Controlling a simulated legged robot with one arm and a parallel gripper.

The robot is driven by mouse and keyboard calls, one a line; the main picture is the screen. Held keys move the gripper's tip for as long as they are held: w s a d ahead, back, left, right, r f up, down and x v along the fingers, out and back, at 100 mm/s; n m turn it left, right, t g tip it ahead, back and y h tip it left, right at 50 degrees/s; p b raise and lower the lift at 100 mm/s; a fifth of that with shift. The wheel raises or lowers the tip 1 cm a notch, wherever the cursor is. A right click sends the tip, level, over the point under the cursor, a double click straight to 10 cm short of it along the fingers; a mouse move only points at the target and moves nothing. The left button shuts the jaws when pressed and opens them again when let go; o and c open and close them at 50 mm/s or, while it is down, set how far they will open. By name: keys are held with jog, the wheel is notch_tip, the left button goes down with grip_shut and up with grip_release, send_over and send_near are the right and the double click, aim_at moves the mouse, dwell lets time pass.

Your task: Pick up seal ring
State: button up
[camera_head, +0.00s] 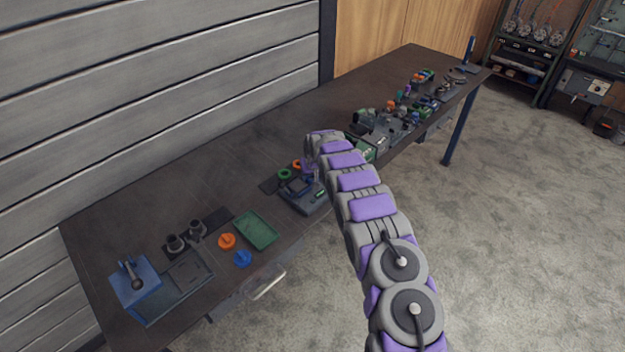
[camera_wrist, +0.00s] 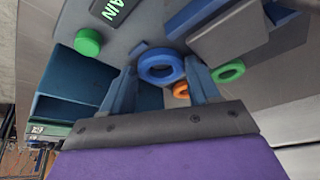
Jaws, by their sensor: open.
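A blue ring (camera_wrist: 155,76) shows in the wrist view between the two fingertips of my gripper (camera_wrist: 162,66). The fingers are open, one on each side of it, and I cannot tell whether they touch it. A green ring (camera_wrist: 228,71) and a smaller-looking orange ring (camera_wrist: 181,91) lie beyond it to the right. In the head view the green ring (camera_head: 285,174) and orange ring (camera_head: 297,164) lie on a dark mat, left of my gripper (camera_head: 308,178). The blue ring is hard to make out there.
A grey station with a green button (camera_wrist: 88,42) and blue parts stands close to my fingers. A dark workbench (camera_head: 200,170) also holds a green tray (camera_head: 255,231), an orange knob (camera_head: 227,241), a blue knob (camera_head: 242,258) and a blue fixture (camera_head: 134,284). Clutter fills its far end.

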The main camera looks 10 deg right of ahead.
jog(key=shift+a, duration=0.15)
jog(key=shift+c, duration=0.2)
jog(key=shift+c, duration=0.9)
jog(key=c, duration=0.5)
jog(key=shift+o, duration=0.2)
jog(key=shift+r, duration=0.1)
jog(key=shift+r, duration=0.25)
jog(key=shift+w+p+v, duration=0.2)
jog(key=shift+p+v, duration=0.25)
jog(key=shift+v, duration=1.1)
jog(key=s+d+r+p, duration=0.1)
jog(key=s+r, duration=0.1)
jog(key=s, duration=0.5)
jog(key=s+d+r+p, duration=0.1)
jog(key=s+d+r, duration=0.1)
jog(key=s, duration=0.6)
jog(key=shift+d, duration=0.2)
